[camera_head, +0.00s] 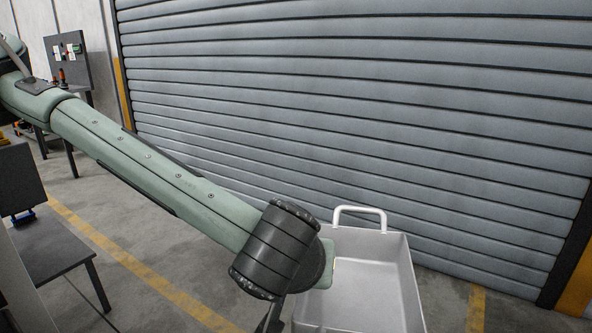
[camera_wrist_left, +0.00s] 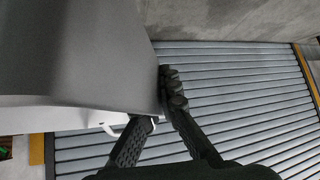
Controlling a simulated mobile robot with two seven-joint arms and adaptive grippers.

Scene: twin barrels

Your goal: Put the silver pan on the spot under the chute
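The silver pan (camera_head: 375,285), deep and pale grey with a white loop handle on its far side, is at the bottom centre right of the head view. Its near part is cut off by the frame. In the left wrist view the pan (camera_wrist_left: 75,50) fills the upper left. My left gripper (camera_wrist_left: 160,105) has its dark fingers at the pan's edge, one on each side, and appears shut on the wall; one fingertip is partly hidden. In the head view my left wrist covers the pan's left edge. No support shows under the pan. My right gripper, the chute and the spot are not in view.
A grey roller shutter (camera_head: 350,100) stands close behind the pan. A dark table (camera_head: 50,255) is at the lower left, and a workbench with a panel (camera_head: 70,60) is farther back. Yellow lines (camera_head: 150,280) mark the concrete floor, which is clear between the table and pan.

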